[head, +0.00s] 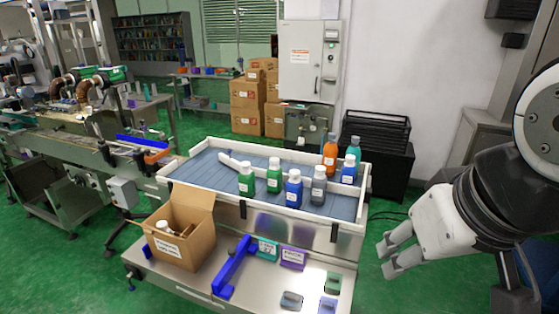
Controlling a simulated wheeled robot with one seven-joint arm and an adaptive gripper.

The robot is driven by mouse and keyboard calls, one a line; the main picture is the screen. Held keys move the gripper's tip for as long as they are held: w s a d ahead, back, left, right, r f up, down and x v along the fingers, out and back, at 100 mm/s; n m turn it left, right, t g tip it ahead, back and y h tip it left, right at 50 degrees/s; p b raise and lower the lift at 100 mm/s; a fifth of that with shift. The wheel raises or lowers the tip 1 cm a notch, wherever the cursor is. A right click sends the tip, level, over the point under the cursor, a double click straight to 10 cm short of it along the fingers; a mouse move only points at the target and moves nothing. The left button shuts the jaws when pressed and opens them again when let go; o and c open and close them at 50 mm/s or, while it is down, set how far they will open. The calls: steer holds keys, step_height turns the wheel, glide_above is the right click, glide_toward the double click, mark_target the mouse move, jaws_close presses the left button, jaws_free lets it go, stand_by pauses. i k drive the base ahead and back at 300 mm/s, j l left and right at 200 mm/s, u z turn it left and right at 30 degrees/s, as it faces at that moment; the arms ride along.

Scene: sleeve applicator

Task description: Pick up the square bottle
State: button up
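Several capped bottles stand in a raised metal tray with a blue slatted floor (205,168). In front are two green bottles (246,184), a blue bottle (294,192) and a grey bottle (319,190). Behind them, at the right end, are an orange bottle (330,158), a second blue bottle (348,174) and a teal bottle (354,150). They are too small for me to tell surely which one is square. My gripper (387,258) is at the right, outside the tray and apart from the bottles. Its fingers are spread and empty.
A lower metal shelf (190,283) holds an open cardboard box (185,240), a blue bracket (232,268) and small coloured pieces. A white diverter bar (240,163) crosses the tray. The tray's raised rim surrounds the bottles. A conveyor machine (90,140) stands at left.

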mark_target(319, 182)
steer(key=i+l+u, duration=0.2)
steer(key=l+u, duration=0.25)
steer(key=l, duration=0.5)
steer(key=l+u, duration=0.45)
steer(key=l, duration=0.5)
steer(key=i+l+u, duration=0.3)
steer(key=l, duration=0.4)
steer(key=i+l+u, duration=0.3)
steer(key=l, duration=0.4)
steer(key=l+u, duration=0.3)
steer(key=l, duration=0.45)
steer(key=l+u, duration=0.35)
steer(key=l, duration=0.45)
